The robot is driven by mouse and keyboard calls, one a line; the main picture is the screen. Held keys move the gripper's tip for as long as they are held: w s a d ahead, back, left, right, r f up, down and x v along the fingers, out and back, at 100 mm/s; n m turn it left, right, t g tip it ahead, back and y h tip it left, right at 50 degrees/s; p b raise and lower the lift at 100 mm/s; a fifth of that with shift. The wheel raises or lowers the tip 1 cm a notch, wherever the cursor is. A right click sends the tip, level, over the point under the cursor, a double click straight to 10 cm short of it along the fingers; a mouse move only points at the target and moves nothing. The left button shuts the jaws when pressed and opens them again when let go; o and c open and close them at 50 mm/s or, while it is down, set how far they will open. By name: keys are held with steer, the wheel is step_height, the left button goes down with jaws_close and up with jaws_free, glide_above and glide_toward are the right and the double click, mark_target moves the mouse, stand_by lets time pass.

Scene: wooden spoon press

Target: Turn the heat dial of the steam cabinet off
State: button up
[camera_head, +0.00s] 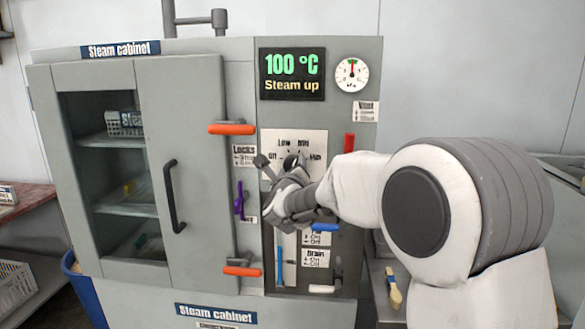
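The steam cabinet (182,110) is a grey cabinet with its door shut. Its heat dial (291,161) is a dark knob on a white plate (312,143), with "Low" above it, a label at its left that seems to read "Off", and more labels to the right. My gripper (277,166) is right at the dial, in front of the plate's lower part. Its wrist hides part of the plate. One finger shows left of the dial. I cannot tell whether the fingers touch the knob, or where the dial points.
The display (292,74) reads 100 °C, "Steam up". A pressure gauge (352,75) is beside it. A blue bin (85,290) stands at left.

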steer(key=c, duration=0.8)
steer(key=shift+n, duration=0.4)
steer(key=n+b, duration=0.1)
steer(key=n, duration=0.2)
steer(key=shift+n, duration=0.4)
steer(key=n, duration=0.4)
steer(key=shift+a+r+n+p, duration=0.1)
steer(key=shift+n+p, duration=0.2)
steer(key=shift+p, duration=0.05)
steer(key=n+p, duration=0.1)
steer(key=n, duration=0.2)
steer(key=n+p, duration=0.1)
steer(key=n, duration=0.2)
steer(key=shift+g+h+p, duration=0.3)
steer(key=shift+h+p, duration=0.05)
steer(key=shift+h, duration=0.05)
steer(key=n+p, duration=0.2)
steer(key=n, duration=0.1)
steer(key=shift+n, duration=0.7)
